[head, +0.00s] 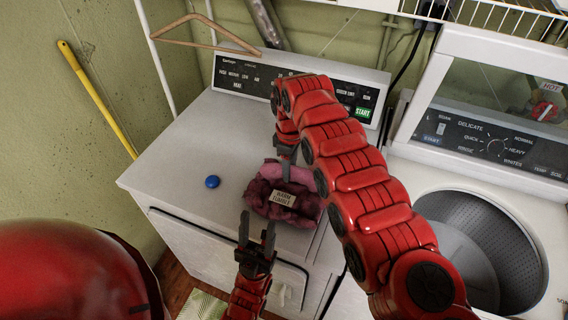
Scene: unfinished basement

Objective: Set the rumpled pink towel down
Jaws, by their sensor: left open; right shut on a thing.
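The rumpled pink towel (262,206) is a dark pink bundle with a pale tag that reads "WARM TUMBLE". It is over the front part of the white dryer top (180,150); I cannot tell whether it rests on the surface or hangs just above it. My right gripper (286,168) reaches down from above and is shut on the back of the towel, its fingertips partly hidden in the folds. My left gripper (257,222) is open and empty, pointing up just in front of the towel, near the dryer's front edge.
A blue round object (212,182) lies left of the towel. The dryer's control panel (240,77) stands behind, with a wooden hanger (193,43) above. An open washer drum (475,245) is at right.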

